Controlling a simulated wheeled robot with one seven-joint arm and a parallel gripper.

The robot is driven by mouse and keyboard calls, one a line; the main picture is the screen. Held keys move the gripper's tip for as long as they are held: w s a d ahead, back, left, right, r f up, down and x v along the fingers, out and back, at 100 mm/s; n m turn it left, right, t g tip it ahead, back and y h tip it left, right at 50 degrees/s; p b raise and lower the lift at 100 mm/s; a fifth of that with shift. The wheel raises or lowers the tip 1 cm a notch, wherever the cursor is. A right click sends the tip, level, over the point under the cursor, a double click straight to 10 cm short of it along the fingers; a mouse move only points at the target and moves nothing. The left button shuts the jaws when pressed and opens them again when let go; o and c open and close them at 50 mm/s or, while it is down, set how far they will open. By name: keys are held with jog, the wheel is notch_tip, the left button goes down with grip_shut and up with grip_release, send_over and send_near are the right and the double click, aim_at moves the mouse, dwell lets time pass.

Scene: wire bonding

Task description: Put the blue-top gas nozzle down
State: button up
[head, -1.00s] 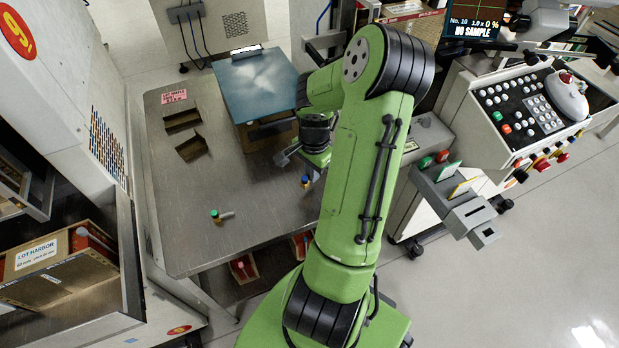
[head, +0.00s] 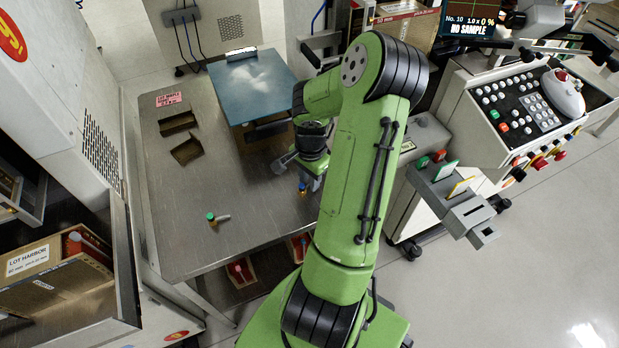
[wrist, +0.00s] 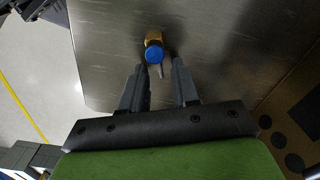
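The blue-top gas nozzle (wrist: 154,53) has a round blue cap and a brass-coloured body. In the wrist view it is just past my fingertips, in line with the gap between them. A short grey part sticks out from it towards my gripper. The nozzle (head: 302,188) also shows in the head view, near the table's right edge by my arm, and seems to rest on the metal table (head: 240,245). In the head view my arm hides part of the gripper (head: 300,172).
A green-top nozzle (head: 217,219) lies on the table to the left. A control console (head: 520,115) stands right. The middle of the table is clear.

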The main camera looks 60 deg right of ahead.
notch_tip(320, 180, up, 12)
jog(key=p, duration=0.4)
jog(key=w+a+r+n+t+h, duration=0.1)
jog(key=w+a+r+n+h, duration=0.2)
jog(key=a+r+n, duration=0.9)
jog(key=s+a+r+n+t+y, duration=0.1)
jog(key=s+a+r+n+t, duration=0.1)
jog(key=a, duration=0.6)
jog(key=s+a+r+n+t+y, duration=0.2)
jog(key=s+a+n, duration=0.3)
jog(key=s+a, duration=0.1)
jog(key=shift+s+a+n, duration=0.3)
jog(key=shift+a, duration=0.55)
notch_tip(320, 180, up, 11)
jog(key=p, duration=1.1)
